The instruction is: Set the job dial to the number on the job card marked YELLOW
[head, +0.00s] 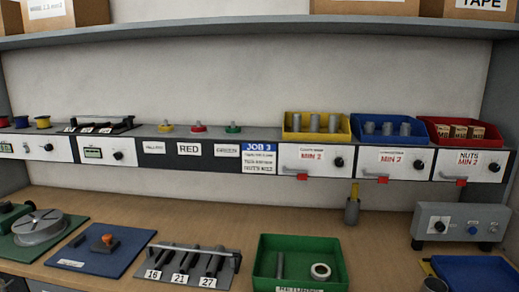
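A white card headed "JOB 3" in blue (259,158) is on the shelf front; its smaller lines are too small to read surely. Left of it are a label reading "RED" (189,149), one apparently reading "GREEN" (226,152) and a small label I cannot read surely (153,147). Above them sit a yellow piece (165,128), a red one (198,127) and a green one (233,128). Dark knobs show on the shelf front (118,155) and on a grey box (440,227) at right. Which is the job dial I cannot tell. Neither gripper is in view.
Yellow (288,127), blue (357,130) and red (428,131) bins stand on the shelf. On the bench are a green tray (262,262), a rack labelled 16, 21, 27 (190,262), a blue mat (75,262) and a grey cup (352,212). Bare wood lies behind them.

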